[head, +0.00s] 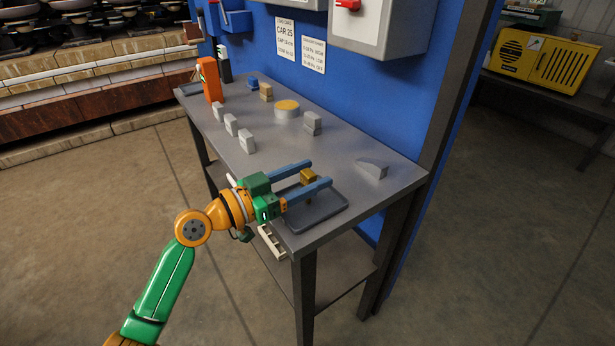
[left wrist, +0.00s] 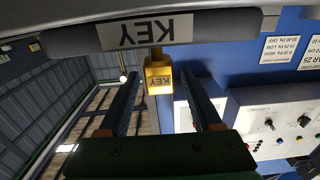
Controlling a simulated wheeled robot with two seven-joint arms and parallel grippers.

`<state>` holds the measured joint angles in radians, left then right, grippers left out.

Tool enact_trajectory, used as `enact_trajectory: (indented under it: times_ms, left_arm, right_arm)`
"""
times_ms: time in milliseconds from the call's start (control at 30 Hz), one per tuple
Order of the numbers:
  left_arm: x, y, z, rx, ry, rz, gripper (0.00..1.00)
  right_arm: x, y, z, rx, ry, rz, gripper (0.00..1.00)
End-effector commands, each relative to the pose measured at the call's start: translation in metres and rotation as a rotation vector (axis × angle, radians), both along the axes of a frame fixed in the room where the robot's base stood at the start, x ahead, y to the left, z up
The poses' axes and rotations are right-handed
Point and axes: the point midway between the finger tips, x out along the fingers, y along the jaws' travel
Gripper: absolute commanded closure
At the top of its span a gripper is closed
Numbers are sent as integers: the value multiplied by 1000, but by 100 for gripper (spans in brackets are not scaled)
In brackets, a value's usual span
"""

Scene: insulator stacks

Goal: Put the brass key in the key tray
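The brass key (head: 308,175) has a block-shaped head and stands over the dark grey key tray (head: 322,211) at the table's near end. Whether the shaft's end rests on the tray floor is hidden. My left gripper (head: 321,174) is open, its two blue fingers on either side of the key head with visible gaps. My right gripper is in neither view.
The grey table (head: 345,150) carries several small grey blocks, a round yellow-topped piece (head: 287,108), a grey wedge (head: 372,169) and an orange device (head: 209,80) farther back. A blue panel (head: 370,85) rises along the table's back edge. The tabletop between blocks and tray is clear.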

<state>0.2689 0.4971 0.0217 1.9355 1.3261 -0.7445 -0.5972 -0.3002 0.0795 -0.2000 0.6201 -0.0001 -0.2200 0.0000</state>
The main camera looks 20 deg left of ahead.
Motion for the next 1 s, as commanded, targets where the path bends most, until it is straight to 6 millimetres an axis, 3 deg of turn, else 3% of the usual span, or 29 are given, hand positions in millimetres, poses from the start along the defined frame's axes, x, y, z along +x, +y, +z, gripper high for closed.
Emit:
enact_trajectory:
  times_ms: [367, 700, 1000]
  left_arm:
    - [-6, 5, -1, 0, 1, 2, 33]
    - [-73, 56, -5, 4, 2, 0, 33]
    - [-95, 74, 1, 0, -1, -1, 33]
  right_arm:
    - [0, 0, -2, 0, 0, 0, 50]
    - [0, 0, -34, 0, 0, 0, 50]
    - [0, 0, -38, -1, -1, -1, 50]
